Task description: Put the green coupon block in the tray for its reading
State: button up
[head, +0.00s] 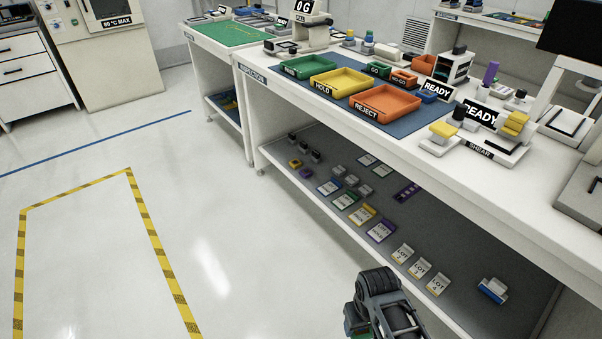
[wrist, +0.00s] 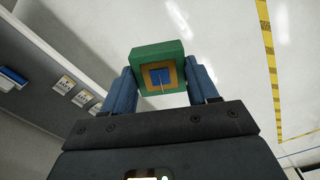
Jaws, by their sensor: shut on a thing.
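The green coupon block (wrist: 150,55) is in my gripper (wrist: 162,84) in the wrist view, between two blue fingers. Its near face shows a gold square with a blue centre and a thin pale pin or wire. In the head view my arm's end is low at the bottom, beside the bench's lower shelf and over the floor. The fingers are mostly hidden there. On the bench's blue mat stand a green tray (head: 311,66), a yellow tray (head: 341,82) marked HOLD and an orange tray (head: 385,103) marked REJECT. The green tray's label is too small to read surely.
A pull gauge (head: 299,32) reading "0 G" stands left of the trays. A shear station (head: 492,148) with a READY sign (head: 480,113) stands to the right. The lower shelf (head: 330,215) holds several small blocks and lot cards. The floor at left is clear inside yellow-black tape.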

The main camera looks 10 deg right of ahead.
aim_at(307, 69)
jog(key=i+j, duration=0.25)
jog(key=i+j+z, duration=0.1)
jog(key=j, duration=0.35)
jog(key=i+j, duration=0.35)
jog(key=i+j+z, duration=0.1)
jog(key=j, duration=0.3)
jog(key=i+j, duration=0.3)
jog(key=i+j+z, duration=0.05)
jog(key=j, duration=0.05)
